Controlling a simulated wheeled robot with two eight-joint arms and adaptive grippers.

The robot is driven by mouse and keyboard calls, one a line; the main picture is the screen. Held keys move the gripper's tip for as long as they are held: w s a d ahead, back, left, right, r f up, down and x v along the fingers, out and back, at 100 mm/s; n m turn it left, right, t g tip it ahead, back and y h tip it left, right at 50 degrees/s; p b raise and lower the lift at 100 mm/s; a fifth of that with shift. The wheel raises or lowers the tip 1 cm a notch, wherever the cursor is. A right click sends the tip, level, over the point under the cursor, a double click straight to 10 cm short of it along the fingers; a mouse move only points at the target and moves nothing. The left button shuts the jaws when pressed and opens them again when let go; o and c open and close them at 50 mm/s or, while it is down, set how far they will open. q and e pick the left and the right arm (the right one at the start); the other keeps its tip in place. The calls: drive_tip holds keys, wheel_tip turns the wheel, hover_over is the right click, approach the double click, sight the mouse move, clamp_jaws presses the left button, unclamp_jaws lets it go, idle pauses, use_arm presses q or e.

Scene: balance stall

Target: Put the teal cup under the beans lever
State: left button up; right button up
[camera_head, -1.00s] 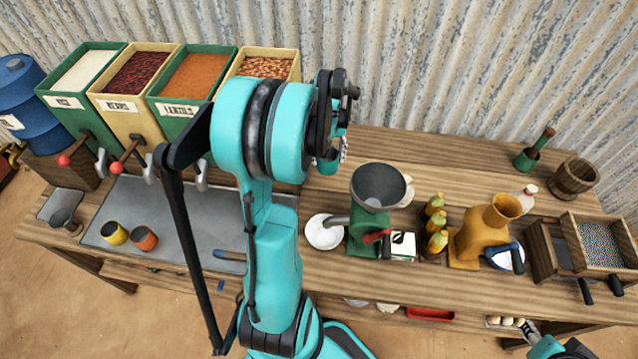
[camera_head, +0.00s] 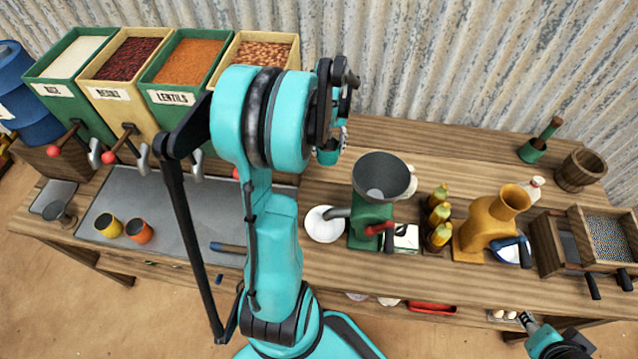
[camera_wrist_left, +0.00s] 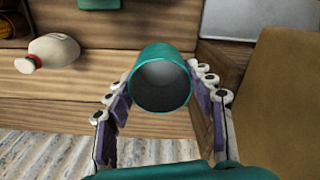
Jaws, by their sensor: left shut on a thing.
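The teal cup (camera_wrist_left: 160,52) is between the fingers of my left gripper (camera_wrist_left: 163,95) in the left wrist view, its open mouth facing the camera. The gripper is shut on it. In the head view my left gripper (camera_head: 332,145) is right of the bins, above the back of the bench; my own arm partly blocks that area. The beans bin (camera_head: 108,93) is second from left, with a red-knobbed beans lever (camera_head: 108,157) at its front. My right gripper (camera_head: 526,319) shows small at the bottom right; its jaws are unclear.
A yellow cup (camera_head: 108,227) and an orange cup (camera_head: 138,231) stand on the grey tray (camera_head: 170,215) below the bins. A green grinder (camera_head: 370,225), several bottles (camera_head: 438,215) and a yellow jug-like mill (camera_head: 485,235) stand right of my arm.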

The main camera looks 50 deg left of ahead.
use_arm(q)
wheel_tip(320, 180, down, 18)
drive_tip(key=b, duration=1)
drive_tip(key=shift+r+b, duration=0.25)
drive_tip(key=shift+b, duration=0.05)
drive_tip(key=shift+f, duration=0.1)
drive_tip(key=o, duration=1.2)
drive_tip(key=shift+c, duration=0.2)
